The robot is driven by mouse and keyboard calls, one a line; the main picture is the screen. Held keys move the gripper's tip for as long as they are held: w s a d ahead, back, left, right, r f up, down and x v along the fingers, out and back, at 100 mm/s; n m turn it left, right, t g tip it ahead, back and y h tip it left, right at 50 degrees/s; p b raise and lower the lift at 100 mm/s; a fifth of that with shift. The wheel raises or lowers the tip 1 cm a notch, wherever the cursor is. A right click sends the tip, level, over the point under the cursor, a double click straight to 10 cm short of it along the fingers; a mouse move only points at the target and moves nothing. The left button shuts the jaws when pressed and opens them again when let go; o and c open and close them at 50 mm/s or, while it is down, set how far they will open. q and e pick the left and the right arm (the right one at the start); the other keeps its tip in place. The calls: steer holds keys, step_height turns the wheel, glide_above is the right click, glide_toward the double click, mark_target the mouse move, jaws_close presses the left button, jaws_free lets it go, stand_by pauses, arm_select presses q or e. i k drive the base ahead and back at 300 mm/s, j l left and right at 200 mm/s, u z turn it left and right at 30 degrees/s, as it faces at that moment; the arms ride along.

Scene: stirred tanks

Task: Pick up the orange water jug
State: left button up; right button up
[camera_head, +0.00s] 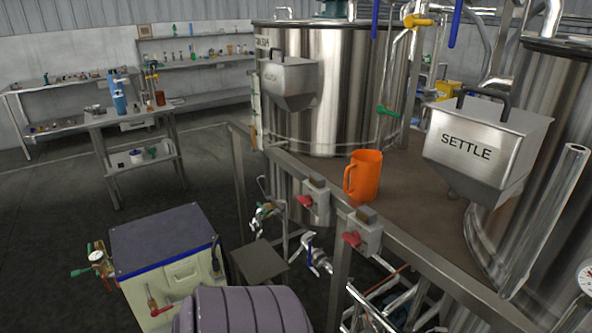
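The orange water jug (366,176) stands upright on the brown platform (412,190) between the two steel tanks, close to the platform's front metal edge. Its handle points to the left. Nothing covers the jug in this view. Neither of my grippers shows in the head camera view.
A steel tank (340,95) stands behind the jug, and a box marked SETTLE (484,150) hangs to its right. Two valve boxes with red handles, one of them here (360,232), sit along the platform edge. A cream box with a purple-grey lid (165,240) stands below left.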

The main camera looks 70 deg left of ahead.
mark_target(364, 168)
steer(key=u, duration=1.9)
steer(key=z, duration=0.3)
steer(key=i+j+z, duration=0.1)
steer(key=j+z, duration=0.75)
steer(key=j, duration=0.15)
